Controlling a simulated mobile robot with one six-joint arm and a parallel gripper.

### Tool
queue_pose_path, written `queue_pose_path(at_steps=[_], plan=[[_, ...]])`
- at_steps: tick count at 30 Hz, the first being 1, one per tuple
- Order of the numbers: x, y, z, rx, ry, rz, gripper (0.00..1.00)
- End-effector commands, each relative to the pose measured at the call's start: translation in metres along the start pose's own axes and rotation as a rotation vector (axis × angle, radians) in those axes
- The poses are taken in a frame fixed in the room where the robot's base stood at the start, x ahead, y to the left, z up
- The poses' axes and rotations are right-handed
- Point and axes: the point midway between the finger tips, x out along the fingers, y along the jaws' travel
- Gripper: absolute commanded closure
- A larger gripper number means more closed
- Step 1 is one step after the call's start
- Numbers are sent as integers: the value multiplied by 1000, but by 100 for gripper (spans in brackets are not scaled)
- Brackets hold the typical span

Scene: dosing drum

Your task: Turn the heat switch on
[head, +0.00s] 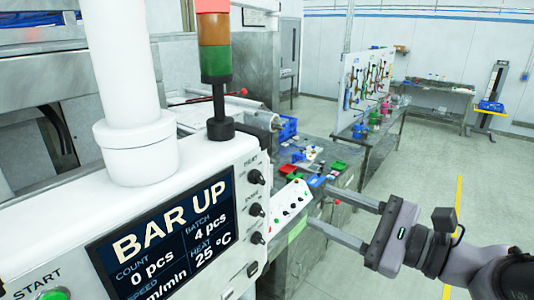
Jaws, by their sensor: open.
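The heat switch (256,177) is a black rotary knob on the right side of the white control panel, under a small label that seems to read HEAT. Which way its pointer is set is too small to tell. Two similar black knobs sit below it, the middle one (256,210) and the lower one (258,238). The panel's screen (165,240) reads BAR UP, 0 pcs, batch 4 pcs and heat 25 °C. My gripper (320,205) is open and empty, right of the panel. Its two fingers point left toward the knobs, apart from them.
A signal tower (215,45) and a thick white column (125,85) rise above the panel. A green START button (55,294) is at lower left. Behind stand a cluttered workbench (345,215) and a tool board (365,85). Open floor lies at right.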

Motion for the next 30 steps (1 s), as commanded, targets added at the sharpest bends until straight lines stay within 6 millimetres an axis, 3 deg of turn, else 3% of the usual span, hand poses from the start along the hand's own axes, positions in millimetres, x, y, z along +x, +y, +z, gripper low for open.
queue_pose_path(at_steps=[6,13,18,26,30], plan=[[69,1,4,2,-3,11,51],[124,2,2,0,1,8,51],[140,2,1,0,1,5,51],[142,2,0,-1,2,4,51],[142,2,0,-1,2,4,75]])
